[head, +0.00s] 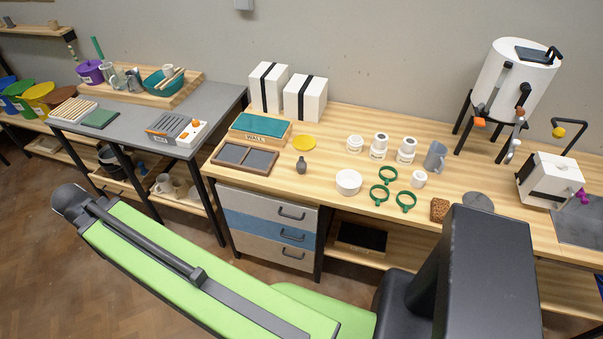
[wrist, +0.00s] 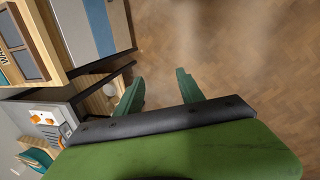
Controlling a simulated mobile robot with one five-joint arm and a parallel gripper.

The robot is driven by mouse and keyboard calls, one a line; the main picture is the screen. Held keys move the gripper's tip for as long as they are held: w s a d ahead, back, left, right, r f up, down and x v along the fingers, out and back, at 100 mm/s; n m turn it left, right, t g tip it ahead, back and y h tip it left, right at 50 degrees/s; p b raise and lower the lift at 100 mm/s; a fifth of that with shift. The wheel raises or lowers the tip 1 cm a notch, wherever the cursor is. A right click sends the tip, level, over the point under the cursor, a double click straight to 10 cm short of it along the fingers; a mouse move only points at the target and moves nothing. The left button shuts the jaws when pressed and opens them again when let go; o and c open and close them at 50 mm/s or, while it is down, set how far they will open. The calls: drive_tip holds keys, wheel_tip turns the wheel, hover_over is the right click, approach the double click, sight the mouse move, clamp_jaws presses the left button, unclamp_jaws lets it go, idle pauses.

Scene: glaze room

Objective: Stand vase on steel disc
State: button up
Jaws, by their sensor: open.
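The small dark grey vase (head: 301,165) stands upright on the wooden bench in the head view, just right of a tray with dark panels. The steel disc (head: 478,201) lies flat near the bench's front edge at the right, its lower part hidden behind my arm. My gripper shows in the wrist view (wrist: 160,76) with its two green fingers apart and nothing between them. The gripper is away from both vase and disc, and neither can be made out in the wrist view.
Green rings (head: 379,194), a white round pot (head: 348,182) and a brown sponge (head: 439,210) lie between vase and disc. A yellow disc (head: 304,143) is behind the vase. A white kettle-like drum (head: 515,82) stands at the right. The grey table (head: 222,108) stands left.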

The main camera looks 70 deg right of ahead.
drive_tip(key=s+d+f+n+g+h+b, duration=0.15)
drive_tip(key=d+f+b, duration=0.3)
drive_tip(key=d, duration=0.85)
drive_tip(key=n+g+h+b, duration=0.6)
drive_tip(key=g+h+b, duration=0.1)
drive_tip(key=b, duration=0.4)
approach(300, 160)
drive_tip(key=shift+y, duration=0.25)
drive_tip(key=b+x, duration=0.3)
drive_tip(key=x, duration=0.5)
drive_tip(key=shift+s+d+b, duration=0.2)
drive_tip(key=shift+d+b, duration=0.1)
drive_tip(key=shift+d, duration=0.1)
drive_tip(key=b+x, duration=0.1)
drive_tip(key=x, duration=0.1)
drive_tip(key=b+x, duration=0.1)
drive_tip(key=x, duration=0.1)
drive_tip(key=shift+w+d+f, duration=0.1)
drive_tip(key=shift+d+f, duration=0.15)
drive_tip(key=shift+f, duration=0.05)
drive_tip(key=shift+s+d+f, duration=0.1)
drive_tip(key=shift+s+d, duration=0.15)
drive_tip(key=shift+d, duration=0.05)
clamp_jaws()
